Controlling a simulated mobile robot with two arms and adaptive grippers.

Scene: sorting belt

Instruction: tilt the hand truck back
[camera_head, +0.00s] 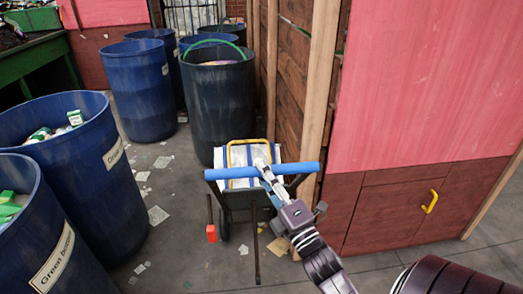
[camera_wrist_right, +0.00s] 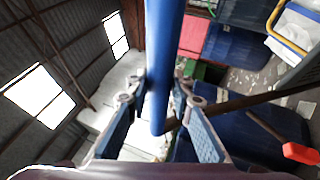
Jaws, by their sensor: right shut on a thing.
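The hand truck (camera_head: 240,200) stands on the floor near the middle of the head view, with a blue crossbar handle (camera_head: 225,173) at its top. Behind the bar is a white and blue load with a yellow handle (camera_head: 232,147). My right gripper (camera_head: 265,172) reaches in from the lower right and is shut on the blue bar near its middle. In the right wrist view the bar (camera_wrist_right: 165,45) runs between the two fingers (camera_wrist_right: 158,105). A rod with a red end (camera_head: 211,233) is at the truck's left side. My left gripper is not in view.
A dark bin with a green hoop (camera_head: 218,105) stands just behind the truck. Blue bins (camera_head: 138,88) line the left and back. A wooden wall and a brown cabinet with a yellow handle (camera_head: 430,201) are close on the right.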

